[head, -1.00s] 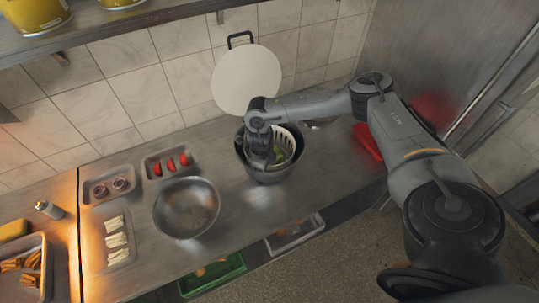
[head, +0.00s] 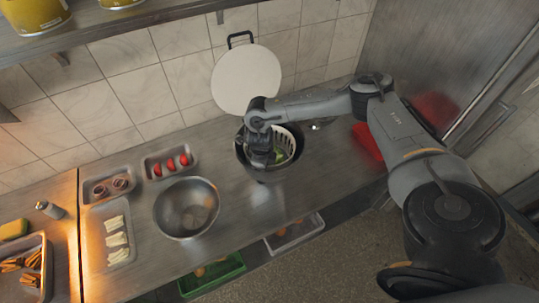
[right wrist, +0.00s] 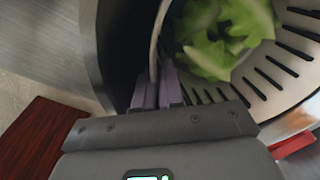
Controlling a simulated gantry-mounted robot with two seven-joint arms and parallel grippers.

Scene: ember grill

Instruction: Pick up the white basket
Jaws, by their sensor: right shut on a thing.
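The white basket (head: 292,138) is slotted and stands inside a dark round bowl (head: 265,177) on the steel counter. Green leaves (head: 282,156) lie in the basket. My right gripper (head: 260,158) reaches down at the left side of the basket. In the right wrist view, the gripper's purple fingers (right wrist: 163,85) are shut on the basket's wall near its rim, with the slotted wall (right wrist: 268,72) and leaves (right wrist: 220,38) to the right. The fingertips are partly hidden by the wall. My left gripper is in neither view.
A round white lid (head: 246,80) with a dark handle leans on the tiled wall behind. A steel bowl (head: 186,209) and trays of tomato (head: 169,165), onion (head: 110,187) and white slices (head: 117,238) stand to the left. A red object (head: 366,143) lies to the right.

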